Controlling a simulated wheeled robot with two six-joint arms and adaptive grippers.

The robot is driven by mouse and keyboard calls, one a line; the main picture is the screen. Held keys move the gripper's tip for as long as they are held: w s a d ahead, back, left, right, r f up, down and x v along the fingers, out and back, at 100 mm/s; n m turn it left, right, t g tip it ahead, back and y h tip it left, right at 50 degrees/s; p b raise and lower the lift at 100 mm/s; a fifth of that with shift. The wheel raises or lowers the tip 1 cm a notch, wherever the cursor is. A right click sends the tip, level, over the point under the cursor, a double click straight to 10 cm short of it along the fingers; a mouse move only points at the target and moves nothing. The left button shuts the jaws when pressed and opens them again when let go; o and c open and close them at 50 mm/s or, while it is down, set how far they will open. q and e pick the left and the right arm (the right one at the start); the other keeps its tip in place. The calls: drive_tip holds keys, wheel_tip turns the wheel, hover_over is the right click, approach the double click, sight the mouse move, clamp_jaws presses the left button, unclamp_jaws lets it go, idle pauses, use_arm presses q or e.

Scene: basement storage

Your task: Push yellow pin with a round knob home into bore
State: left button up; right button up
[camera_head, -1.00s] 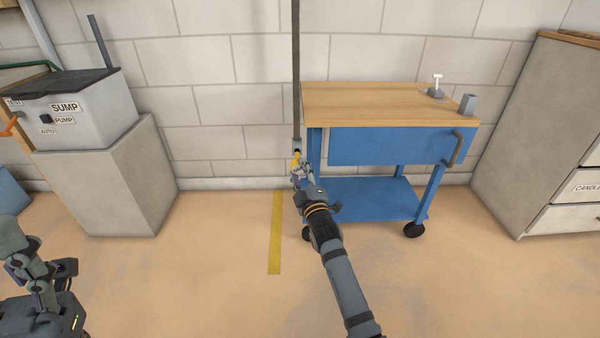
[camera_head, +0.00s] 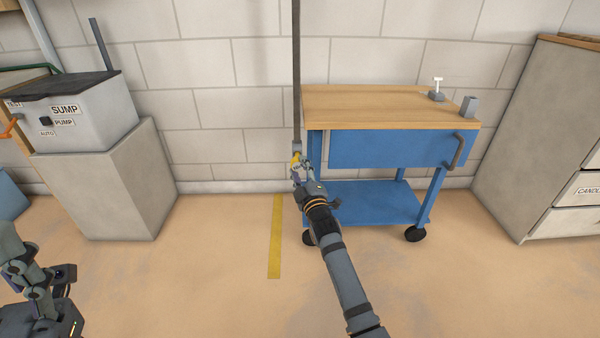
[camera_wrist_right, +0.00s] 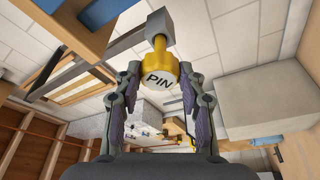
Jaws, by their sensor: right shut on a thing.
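The yellow pin (camera_head: 295,158) has a round knob with a white face marked PIN, clear in the right wrist view (camera_wrist_right: 158,78). Its shaft runs to a grey block (camera_wrist_right: 176,22) at the lower end of a dark upright bar, where the block also shows in the head view (camera_head: 297,146). The bore mouth is hidden, so I cannot tell how deep the shaft sits. My right gripper (camera_head: 297,168) is shut on the knob, one finger on each side. My left gripper (camera_head: 38,266) is folded low at the left edge, with unclear jaws.
A blue trolley with a wooden top (camera_head: 370,100) stands close to the right of my right gripper. A sump pump box (camera_head: 90,115) sits on a grey plinth (camera_head: 105,195) at left. A grey drawer cabinet (camera_head: 530,140) stands at right. The floor in front is clear.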

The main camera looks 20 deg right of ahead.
drive_tip(key=shift+w+d, duration=0.15)
drive_tip(key=shift+w, duration=0.45)
drive_tip(key=shift+w+d+b, duration=0.25)
drive_tip(key=shift+w+b, duration=0.25)
drive_tip(key=shift+w, duration=0.4)
drive_tip(key=shift+w+d, duration=0.2)
drive_tip(key=shift+w, duration=0.4)
drive_tip(key=o, duration=1.4)
drive_tip(key=shift+s+f, duration=0.15)
drive_tip(key=shift+s, duration=0.2)
drive_tip(key=s, duration=0.3)
drive_tip(key=s+f, duration=0.1)
drive_tip(key=s, duration=0.7)
drive_tip(key=shift+a+f, duration=0.1)
drive_tip(key=shift+f, duration=0.15)
